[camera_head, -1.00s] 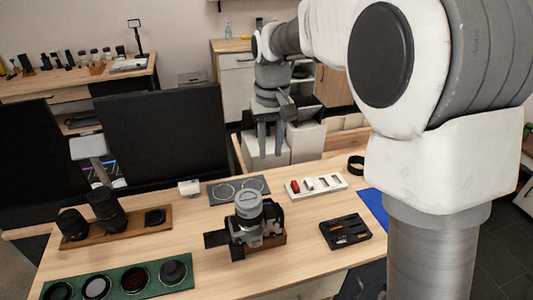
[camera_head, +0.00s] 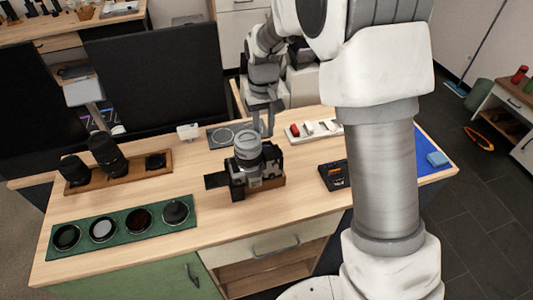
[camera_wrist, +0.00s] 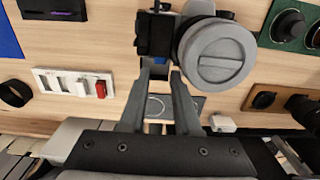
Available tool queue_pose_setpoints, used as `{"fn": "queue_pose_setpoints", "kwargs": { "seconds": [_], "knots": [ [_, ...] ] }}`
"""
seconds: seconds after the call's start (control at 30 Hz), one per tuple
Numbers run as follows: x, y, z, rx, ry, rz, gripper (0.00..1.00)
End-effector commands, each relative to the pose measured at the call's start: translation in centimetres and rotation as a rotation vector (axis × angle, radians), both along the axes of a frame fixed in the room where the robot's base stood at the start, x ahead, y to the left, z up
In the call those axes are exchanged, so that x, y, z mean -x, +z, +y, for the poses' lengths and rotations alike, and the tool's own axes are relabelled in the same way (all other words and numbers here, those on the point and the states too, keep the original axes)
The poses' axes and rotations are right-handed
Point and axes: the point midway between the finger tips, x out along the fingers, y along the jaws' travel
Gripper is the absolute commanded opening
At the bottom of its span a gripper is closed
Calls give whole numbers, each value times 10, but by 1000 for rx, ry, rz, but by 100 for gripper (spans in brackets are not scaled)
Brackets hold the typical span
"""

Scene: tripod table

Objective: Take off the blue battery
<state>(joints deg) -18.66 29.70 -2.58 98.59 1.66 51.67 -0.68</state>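The camera (camera_head: 247,168) stands on a wooden block on the table, its grey lens facing up and a black flap out to the left. In the wrist view the camera (camera_wrist: 152,35) is at the top middle beside its round grey lens. A small bluish patch (camera_wrist: 160,61) shows at the camera's edge, between my fingertips; I cannot tell if it is the blue battery. My gripper (camera_head: 263,132) is open behind the camera. In the wrist view my gripper (camera_wrist: 160,73) has its fingers apart with no object clearly held. Whether they touch the camera is unclear.
A white tray (camera_wrist: 43,76) holds a red piece (camera_wrist: 100,90) and white pieces. A green lens tray (camera_head: 122,230), a wooden lens rack (camera_head: 128,178), a black box (camera_head: 334,175) and a blue mat (camera_head: 430,172) with a light-blue block (camera_head: 437,158) lie around. Bare table shows in front.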

Motion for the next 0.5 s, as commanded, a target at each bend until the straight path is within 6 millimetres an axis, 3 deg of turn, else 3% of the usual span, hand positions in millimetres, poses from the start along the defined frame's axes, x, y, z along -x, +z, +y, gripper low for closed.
{"fn": "queue_pose_setpoints", "kwargs": {
  "seconds": [0.3,0.5],
  "knots": [
    [7,-44,-2,2,-1,6,31],
    [7,-52,-2,0,0,5,31]
  ]
}}
